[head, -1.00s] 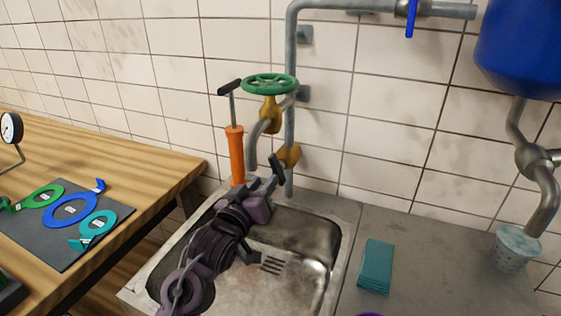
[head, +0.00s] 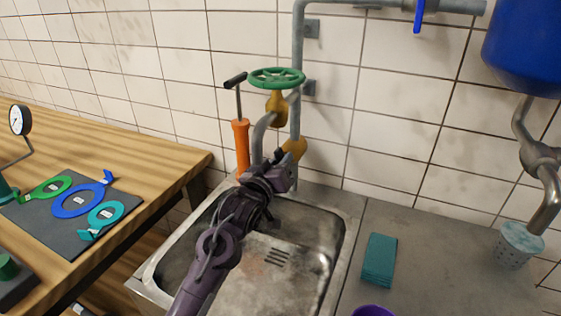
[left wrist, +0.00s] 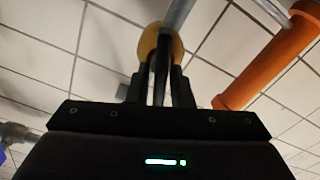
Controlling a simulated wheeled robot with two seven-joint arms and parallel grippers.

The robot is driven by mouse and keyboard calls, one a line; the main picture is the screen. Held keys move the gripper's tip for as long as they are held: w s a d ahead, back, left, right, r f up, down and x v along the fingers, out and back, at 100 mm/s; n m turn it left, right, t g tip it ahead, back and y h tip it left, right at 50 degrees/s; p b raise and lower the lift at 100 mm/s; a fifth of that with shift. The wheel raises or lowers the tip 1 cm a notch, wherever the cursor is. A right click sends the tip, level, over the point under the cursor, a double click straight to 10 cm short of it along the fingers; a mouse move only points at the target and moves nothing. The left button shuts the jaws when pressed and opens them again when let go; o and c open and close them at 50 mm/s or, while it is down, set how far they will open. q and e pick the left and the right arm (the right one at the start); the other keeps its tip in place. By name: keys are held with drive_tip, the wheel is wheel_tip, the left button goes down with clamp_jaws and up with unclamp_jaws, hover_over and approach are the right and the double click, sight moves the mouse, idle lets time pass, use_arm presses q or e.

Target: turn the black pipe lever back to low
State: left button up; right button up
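The black pipe lever (left wrist: 161,62) shows in the left wrist view as a narrow dark bar in front of a yellow valve body (left wrist: 150,42). The same yellow valve (head: 295,149) is on the grey pipe above the back of the sink in the head view. There my left gripper (head: 279,170) is just below it and hides the lever. In the left wrist view my left gripper (left wrist: 158,84) has one finger on each side of the lever, with narrow gaps; it looks open. My right gripper is not in view.
An orange hand pump (head: 241,146) and a green handwheel (head: 276,78) stand close to the valve. The metal sink (head: 318,262) lies below. A teal cloth (head: 380,258) and a perforated cup (head: 520,243) are on the right counter. A wooden table (head: 130,150) is at left.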

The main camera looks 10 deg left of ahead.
use_arm(q)
clamp_jaws()
drive_tip(key=shift+r+m+p, duration=0.2)
drive_tip(key=shift+m+p, duration=0.5)
drive_tip(key=shift+d+m+p, duration=0.1)
drive_tip(key=shift+m+p, duration=0.4)
drive_tip(key=shift+m, duration=0.5)
drive_tip(key=shift+d+f+m, duration=0.1)
drive_tip(key=shift+f+m, duration=0.05)
drive_tip(key=shift+m, duration=0.15)
drive_tip(key=shift+o, duration=2.3)
unclamp_jaws()
